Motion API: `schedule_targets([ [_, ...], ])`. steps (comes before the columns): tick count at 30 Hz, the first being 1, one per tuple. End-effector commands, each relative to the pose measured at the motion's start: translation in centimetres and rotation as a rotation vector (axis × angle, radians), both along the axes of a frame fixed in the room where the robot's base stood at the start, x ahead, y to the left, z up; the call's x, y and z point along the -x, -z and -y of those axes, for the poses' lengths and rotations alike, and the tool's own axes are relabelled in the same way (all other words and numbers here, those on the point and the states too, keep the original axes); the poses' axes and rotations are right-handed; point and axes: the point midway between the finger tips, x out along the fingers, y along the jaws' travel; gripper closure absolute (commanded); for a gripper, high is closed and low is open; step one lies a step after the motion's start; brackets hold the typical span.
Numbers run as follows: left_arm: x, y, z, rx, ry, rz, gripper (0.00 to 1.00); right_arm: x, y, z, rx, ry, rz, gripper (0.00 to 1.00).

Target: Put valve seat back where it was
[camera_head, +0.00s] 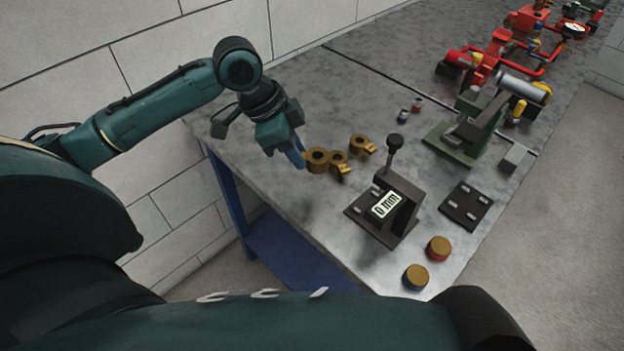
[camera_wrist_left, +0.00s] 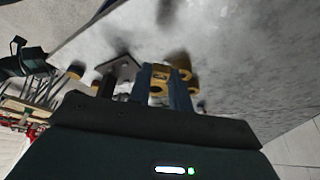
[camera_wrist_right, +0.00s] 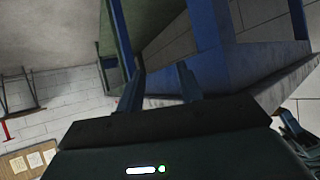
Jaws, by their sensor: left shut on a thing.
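Several brass ring-shaped pieces with tabs lie in a cluster on the grey workbench (camera_head: 290,95). My left gripper (camera_head: 299,157) is at the left end of this cluster, low over the bench, shut on the nearest brass piece (camera_head: 317,157), which I take for the valve seat. In the left wrist view this brass piece (camera_wrist_left: 158,89) shows between the two blue fingers. Whether it touches the bench is not clear. Two more brass pieces, a middle one (camera_head: 340,163) and a right one (camera_head: 361,144), sit close beside it. My right gripper (camera_wrist_right: 162,75) is open and empty, off the bench.
A black gauge stand with a "0 mm" display (camera_head: 386,205) stands right of the cluster. The bench's left part is clear.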

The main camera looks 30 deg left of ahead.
Motion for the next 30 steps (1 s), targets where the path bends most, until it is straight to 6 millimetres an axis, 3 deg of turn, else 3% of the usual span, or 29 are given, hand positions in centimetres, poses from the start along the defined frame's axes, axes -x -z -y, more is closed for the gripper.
schedule_targets([
  [6,-1.7,-2.4,-1.2,0.001,0.323,0.005,1.00,0.1,-0.4,0.3,0.005,0.007,-0.014,0.64],
  [11,-2.2,-3.0,-1.7,0.000,0.443,0.003,1.00,0.2,-0.1,0.5,0.011,0.012,-0.023,0.64],
  [21,-2.1,2.4,-1.8,-0.002,0.469,0.000,1.00,0.1,-0.1,0.7,0.015,0.016,-0.024,0.64],
  [30,-2.1,5.3,-1.8,-0.002,0.468,0.000,1.00,-0.1,-0.4,0.7,0.014,0.017,-0.018,0.64],
])
